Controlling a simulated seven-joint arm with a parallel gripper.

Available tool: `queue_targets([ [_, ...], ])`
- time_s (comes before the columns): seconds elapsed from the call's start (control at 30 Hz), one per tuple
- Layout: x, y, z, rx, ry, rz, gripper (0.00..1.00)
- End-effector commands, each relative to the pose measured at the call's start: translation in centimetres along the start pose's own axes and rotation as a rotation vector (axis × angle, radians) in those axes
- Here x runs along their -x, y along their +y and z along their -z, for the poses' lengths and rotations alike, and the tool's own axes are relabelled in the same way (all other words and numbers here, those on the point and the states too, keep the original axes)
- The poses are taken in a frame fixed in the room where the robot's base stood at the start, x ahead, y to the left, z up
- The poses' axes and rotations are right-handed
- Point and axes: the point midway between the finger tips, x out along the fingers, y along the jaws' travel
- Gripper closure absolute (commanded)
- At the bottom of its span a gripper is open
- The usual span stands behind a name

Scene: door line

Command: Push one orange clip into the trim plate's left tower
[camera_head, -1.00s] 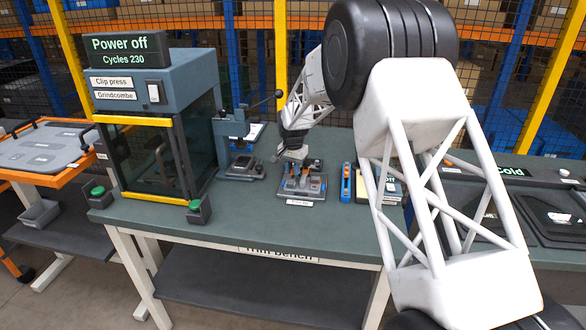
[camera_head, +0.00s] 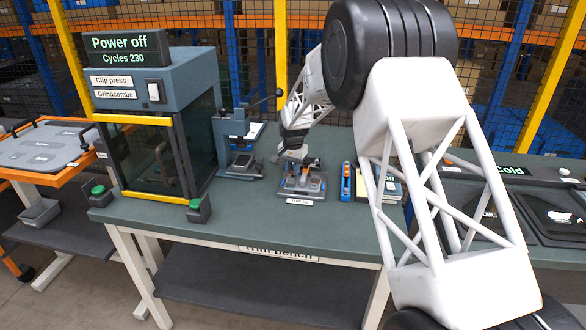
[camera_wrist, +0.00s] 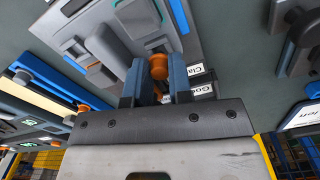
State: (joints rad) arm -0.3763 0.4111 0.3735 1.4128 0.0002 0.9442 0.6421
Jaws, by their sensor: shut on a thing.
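My gripper (camera_wrist: 158,82) is shut on an orange clip (camera_wrist: 157,66), which shows between the two blue-grey fingertips in the wrist view. In the head view my gripper (camera_head: 292,157) is low over the fixture with the trim plate (camera_head: 302,186) on the bench. In the wrist view the grey fixture (camera_wrist: 190,40) lies just beyond the fingers, with raised blue and grey parts. I cannot tell which raised part is the left tower, nor whether the clip touches it. Other orange bits show on the fixture in the head view.
A blue clip rack (camera_head: 346,182) stands right of the fixture; it also shows in the wrist view (camera_wrist: 60,82). A small lever press (camera_head: 238,150) and the big clip press (camera_head: 160,120) stand to the left. The bench front (camera_head: 250,228) is clear.

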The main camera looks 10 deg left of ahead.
Motion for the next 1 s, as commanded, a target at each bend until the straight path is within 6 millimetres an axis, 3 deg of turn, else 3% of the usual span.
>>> queue_targets([
  [1.0, -1.1, 0.0, 0.0, 0.0, 0.0, 0.0, 1.0],
])
